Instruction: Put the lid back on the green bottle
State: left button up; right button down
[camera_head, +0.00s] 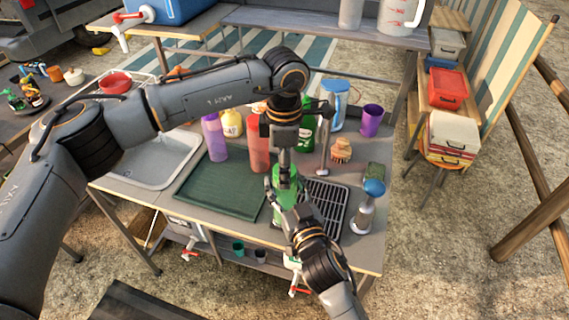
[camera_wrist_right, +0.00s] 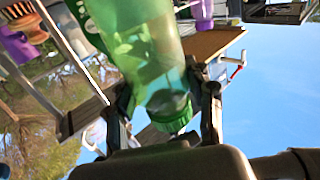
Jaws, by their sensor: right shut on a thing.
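The translucent green bottle (camera_head: 285,181) is between my two grippers above the worktop, partly hidden by them. My right gripper (camera_head: 289,208) is shut on it, with a finger on either side of it in the right wrist view (camera_wrist_right: 166,118). There, the bottle (camera_wrist_right: 150,55) fills the upper middle and ends in a ribbed green cap-like part (camera_wrist_right: 172,113). I cannot tell whether this is the lid or how it sits. My left gripper (camera_head: 284,170) points down just over the bottle. Its fingertips look close together, but I cannot tell what is between them.
A dark green mat (camera_head: 215,188) and a black rack (camera_head: 327,203) lie on the worktop. The sink (camera_head: 165,165) is left.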

pick_arm(q)
notch_tip(320, 180, up, 12)
dwell(0.6)
pick_arm(e)
jog(key=shift+c, duration=2.1)
grip_release()
jog(key=v, duration=1.2)
